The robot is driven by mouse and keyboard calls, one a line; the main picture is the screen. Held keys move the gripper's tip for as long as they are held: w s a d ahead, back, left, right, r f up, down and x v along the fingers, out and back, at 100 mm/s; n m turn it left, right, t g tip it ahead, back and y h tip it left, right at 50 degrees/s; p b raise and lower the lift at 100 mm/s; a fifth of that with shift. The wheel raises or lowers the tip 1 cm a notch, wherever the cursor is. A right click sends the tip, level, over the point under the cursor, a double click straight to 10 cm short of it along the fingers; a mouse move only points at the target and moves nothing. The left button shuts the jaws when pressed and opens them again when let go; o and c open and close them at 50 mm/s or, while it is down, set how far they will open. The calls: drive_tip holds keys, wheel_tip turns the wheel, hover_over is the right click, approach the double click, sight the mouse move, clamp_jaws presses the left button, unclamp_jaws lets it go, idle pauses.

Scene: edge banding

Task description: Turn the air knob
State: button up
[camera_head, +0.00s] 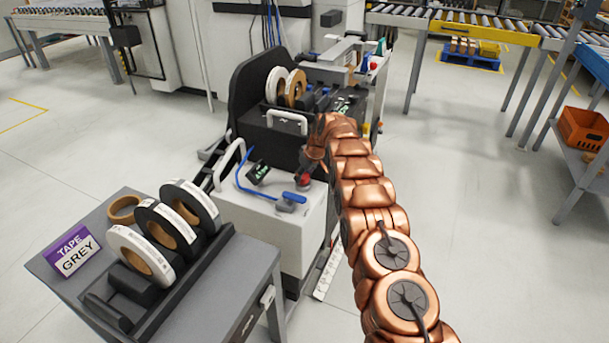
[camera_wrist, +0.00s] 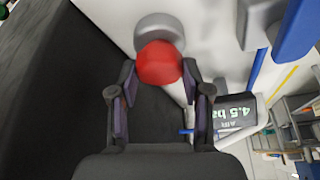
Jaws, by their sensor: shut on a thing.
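The air knob (camera_wrist: 160,60) is a round red cap on a grey base fixed to a white surface in the wrist view. My gripper (camera_wrist: 160,76) has one dark finger on each side of the red cap, shut on it near the fingertips. In the head view the red knob (camera_head: 303,181) shows at the end of my copper arm, on the white machine housing, with my gripper (camera_head: 308,170) partly hidden there.
A blue-handled valve (camera_head: 291,199) and blue hose (camera_head: 242,174) lie close to the knob. Floor to the right is clear, before an orange crate (camera_head: 583,128).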

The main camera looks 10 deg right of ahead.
drive_tip(key=m, duration=0.2)
drive_tip(key=m+h, duration=0.1)
drive_tip(key=m, duration=0.1)
drive_tip(key=m+h, duration=0.1)
drive_tip(key=shift+s+a+f+m, duration=0.1)
drive_tip(key=shift+a+m, duration=0.2)
drive_tip(key=shift+m, duration=0.1)
drive_tip(key=shift+m+h+b, duration=1)
drive_tip(key=shift+m+b, duration=0.05)
drive_tip(key=shift+m, duration=1.25)
drive_tip(key=o, duration=1.2)
drive_tip(key=shift+d, duration=0.1)
drive_tip(key=shift+r, duration=0.2)
drive_tip(key=shift+v, duration=5.85)
drive_tip(key=shift+s, duration=0.1)
